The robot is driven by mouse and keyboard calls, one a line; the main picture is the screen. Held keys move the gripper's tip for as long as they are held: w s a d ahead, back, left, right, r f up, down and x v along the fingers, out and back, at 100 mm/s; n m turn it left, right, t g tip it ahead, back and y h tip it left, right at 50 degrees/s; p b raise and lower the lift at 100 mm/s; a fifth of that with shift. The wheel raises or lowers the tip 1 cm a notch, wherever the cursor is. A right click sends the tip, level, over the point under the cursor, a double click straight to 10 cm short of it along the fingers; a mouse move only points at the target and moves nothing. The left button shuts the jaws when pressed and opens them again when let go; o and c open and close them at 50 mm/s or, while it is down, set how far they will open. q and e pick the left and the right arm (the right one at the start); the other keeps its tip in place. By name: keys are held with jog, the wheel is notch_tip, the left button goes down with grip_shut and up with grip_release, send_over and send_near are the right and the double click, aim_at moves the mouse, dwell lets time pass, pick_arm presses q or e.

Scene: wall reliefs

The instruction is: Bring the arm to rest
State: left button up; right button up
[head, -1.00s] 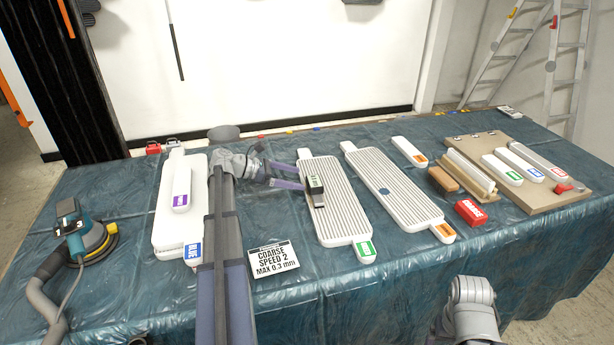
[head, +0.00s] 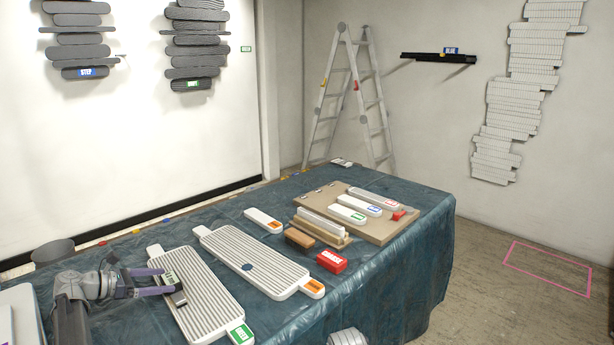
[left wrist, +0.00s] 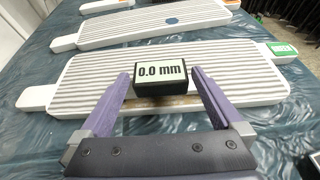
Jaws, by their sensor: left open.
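My left gripper (head: 168,281) is open over the ribbed white board with the green label (head: 208,305). In the left wrist view its two purple fingers (left wrist: 160,76) point at a small dark block reading "0.0 mm" (left wrist: 158,72). The block sits on the ribbed board (left wrist: 225,75), at the fingertips, with a gap on each side. My left arm comes in low at the left. A grey part of my right arm shows at the bottom edge; its gripper is out of view.
A second ribbed board with an orange label (head: 262,262) lies just right. A red block (head: 332,261), a brown block (head: 299,237) and a tan board (head: 375,222) with labelled bars lie farther right. A ladder (head: 345,100) stands behind the table. Floor is clear at right.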

pick_arm(q)
jog(key=b+x, duration=0.2)
jog(key=x, duration=0.4)
jog(key=shift+w+d+f, duration=0.1)
jog(key=shift+d+f, duration=0.05)
jog(key=shift+r, duration=0.25)
jog(key=shift+f, duration=0.1)
